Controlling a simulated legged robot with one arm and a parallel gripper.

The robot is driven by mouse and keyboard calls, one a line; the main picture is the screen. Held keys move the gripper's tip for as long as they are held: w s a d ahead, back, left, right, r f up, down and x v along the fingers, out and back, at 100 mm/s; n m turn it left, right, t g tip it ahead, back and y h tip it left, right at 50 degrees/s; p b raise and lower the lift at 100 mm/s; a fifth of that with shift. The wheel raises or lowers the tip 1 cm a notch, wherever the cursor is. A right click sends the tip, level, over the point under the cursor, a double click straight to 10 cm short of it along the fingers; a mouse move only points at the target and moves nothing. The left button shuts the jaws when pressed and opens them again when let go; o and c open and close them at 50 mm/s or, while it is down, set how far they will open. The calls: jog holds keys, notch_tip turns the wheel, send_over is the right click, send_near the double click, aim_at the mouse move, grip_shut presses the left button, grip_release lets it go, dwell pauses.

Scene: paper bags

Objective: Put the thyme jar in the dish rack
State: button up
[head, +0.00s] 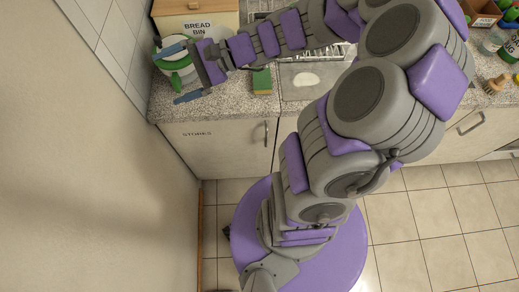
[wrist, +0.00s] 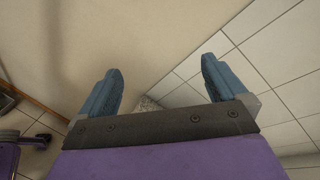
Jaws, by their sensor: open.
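My gripper (head: 168,76) is at the left end of the counter, beside the wall. Its two blue fingers are wide apart. In the wrist view my gripper (wrist: 160,85) is open with nothing between the fingers, facing the plain wall and white tiles. A white container with green trim (head: 174,66) stands just behind the fingers in the head view; I cannot tell whether they touch. I cannot make out a thyme jar in either view. Some metal wires, possibly the dish rack (head: 322,53), show behind my arm near the sink, mostly hidden.
The speckled counter (head: 220,104) holds a bread bin (head: 197,22), a green and yellow sponge (head: 262,80) and a sink (head: 300,82) with a white item inside. At right are a crate (head: 482,22), a glass jar (head: 494,40) and a brush (head: 494,84). The wall closes off the left.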

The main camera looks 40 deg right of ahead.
jog(key=s+a+f+n+g+h, duration=0.2)
jog(key=s+a+n+g+h, duration=0.15)
jog(key=s, duration=0.45)
jog(key=s+a+f+n+g+h, duration=0.1)
jog(key=s+a+n+g+h, duration=0.1)
jog(key=s+n+g, duration=0.4)
jog(key=s+d+n+t+h, duration=0.2)
jog(key=s+d+n+h, duration=0.1)
jog(key=s+d+h, duration=0.5)
jog(key=s+d, duration=0.3)
jog(key=shift+s+f, duration=0.2)
jog(key=shift+n+h, duration=0.25)
jog(key=shift+c, duration=0.2)
